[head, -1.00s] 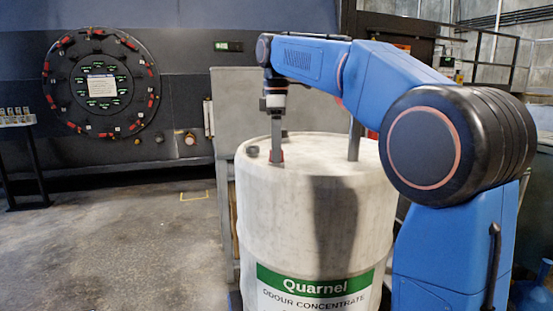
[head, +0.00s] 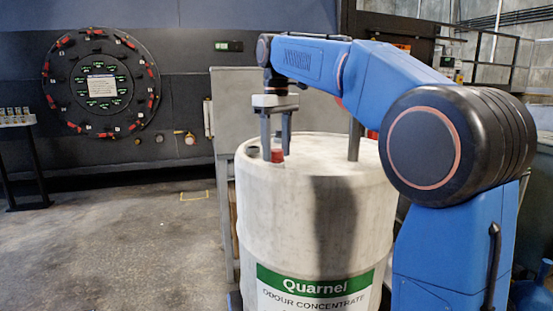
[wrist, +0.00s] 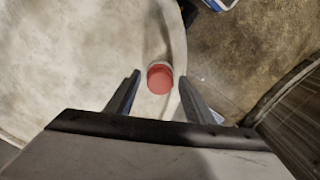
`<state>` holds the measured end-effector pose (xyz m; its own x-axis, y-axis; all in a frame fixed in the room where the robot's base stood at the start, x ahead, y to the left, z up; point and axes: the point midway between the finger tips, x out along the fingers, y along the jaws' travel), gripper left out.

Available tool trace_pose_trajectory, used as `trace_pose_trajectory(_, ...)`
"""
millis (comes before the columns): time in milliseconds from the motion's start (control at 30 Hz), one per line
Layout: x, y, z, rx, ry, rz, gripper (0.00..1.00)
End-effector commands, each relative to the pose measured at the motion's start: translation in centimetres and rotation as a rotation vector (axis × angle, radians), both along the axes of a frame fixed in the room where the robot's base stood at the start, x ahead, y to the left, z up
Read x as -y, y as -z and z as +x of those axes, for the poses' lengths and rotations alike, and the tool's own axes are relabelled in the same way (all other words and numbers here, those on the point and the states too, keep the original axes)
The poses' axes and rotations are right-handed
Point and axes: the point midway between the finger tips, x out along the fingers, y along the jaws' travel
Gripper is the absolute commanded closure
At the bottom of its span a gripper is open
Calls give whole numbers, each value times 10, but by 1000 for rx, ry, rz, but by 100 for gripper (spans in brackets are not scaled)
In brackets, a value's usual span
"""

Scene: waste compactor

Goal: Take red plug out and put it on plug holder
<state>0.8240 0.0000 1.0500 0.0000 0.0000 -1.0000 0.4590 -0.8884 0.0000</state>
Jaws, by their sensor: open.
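The red plug (head: 277,156) sits on the top of the white drum (head: 315,225), near its left side. In the wrist view the red plug (wrist: 160,78) appears as a round disc with a pale rim around it, close to the drum's edge. My gripper (head: 276,154) points down over the plug, open, with one finger on each side. In the wrist view my gripper (wrist: 160,80) has visible gaps between its fingers and the plug. I cannot make out which thing is the plug holder.
An upright grey rod (head: 355,138) stands at the drum's right. A small stand (head: 18,118) with several items is at the far left. The floor (head: 120,235) left of the drum is open.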

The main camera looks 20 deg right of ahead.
Motion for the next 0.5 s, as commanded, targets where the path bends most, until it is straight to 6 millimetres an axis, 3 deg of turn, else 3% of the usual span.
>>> trace_pose_trajectory(167, 0, 0, 0, 0, 58, 0, 52)
trace_pose_trajectory(500, 0, 0, 0, 0, 381, 0, 52)
